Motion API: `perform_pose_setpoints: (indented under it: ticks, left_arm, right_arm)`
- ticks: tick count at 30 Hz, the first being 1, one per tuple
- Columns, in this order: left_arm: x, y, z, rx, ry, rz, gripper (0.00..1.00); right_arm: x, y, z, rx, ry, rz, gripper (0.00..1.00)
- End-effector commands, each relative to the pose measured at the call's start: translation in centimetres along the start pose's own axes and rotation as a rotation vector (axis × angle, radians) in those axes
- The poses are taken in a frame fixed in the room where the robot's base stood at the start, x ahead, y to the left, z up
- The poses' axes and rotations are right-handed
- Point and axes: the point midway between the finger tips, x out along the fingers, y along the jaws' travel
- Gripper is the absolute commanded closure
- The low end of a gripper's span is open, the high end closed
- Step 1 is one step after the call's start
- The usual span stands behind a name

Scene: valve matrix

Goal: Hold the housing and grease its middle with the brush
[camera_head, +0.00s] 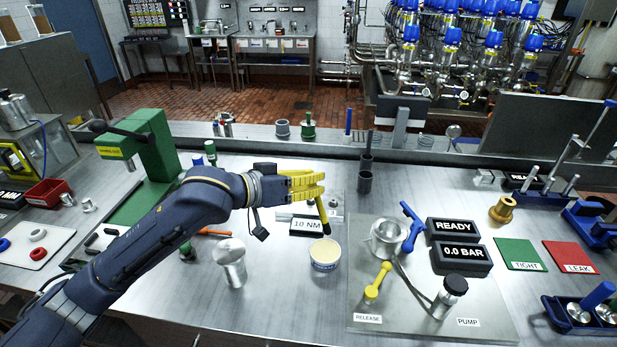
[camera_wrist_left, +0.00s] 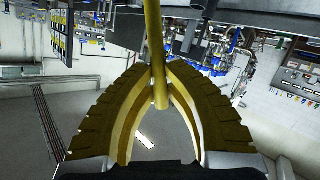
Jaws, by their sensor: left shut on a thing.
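My left gripper (camera_head: 318,190) is shut on a thin yellow-handled brush (camera_head: 322,212), whose dark lower end points down. In the left wrist view the brush handle (camera_wrist_left: 156,60) runs between the two yellow fingers (camera_wrist_left: 160,100). The brush tip is above and beside a white tub of cream-coloured grease (camera_head: 325,255), seemingly apart from it. A shiny metal cylinder (camera_head: 230,262) with a flange stands on the table left of the tub. Another metal cylindrical part (camera_head: 388,238) sits on the test plate. I cannot tell which is the housing. My right gripper is not in view.
The grey test plate (camera_head: 400,323) carries a blue-handled lever (camera_head: 411,225), a yellow release lever (camera_head: 377,284) and a black-topped pump (camera_head: 449,297). A green press (camera_head: 150,150) stands at left. A 10 NM display (camera_head: 307,226) is behind the tub. Bare table lies in front.

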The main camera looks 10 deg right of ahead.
Motion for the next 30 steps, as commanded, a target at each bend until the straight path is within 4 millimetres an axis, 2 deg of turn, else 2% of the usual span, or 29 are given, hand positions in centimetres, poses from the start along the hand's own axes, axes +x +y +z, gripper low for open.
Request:
perform_pose_setpoints:
  ticks: [15, 30]
  left_arm:
    - [1.3, -1.4, 3.7, -0.002, -0.001, 0.0, 1.0]
    - [1.7, -1.9, 4.7, 0.0, 0.0, -0.001, 1.0]
  right_arm:
    - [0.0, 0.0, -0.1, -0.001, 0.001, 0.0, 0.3]
    - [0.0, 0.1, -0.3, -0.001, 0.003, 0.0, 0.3]
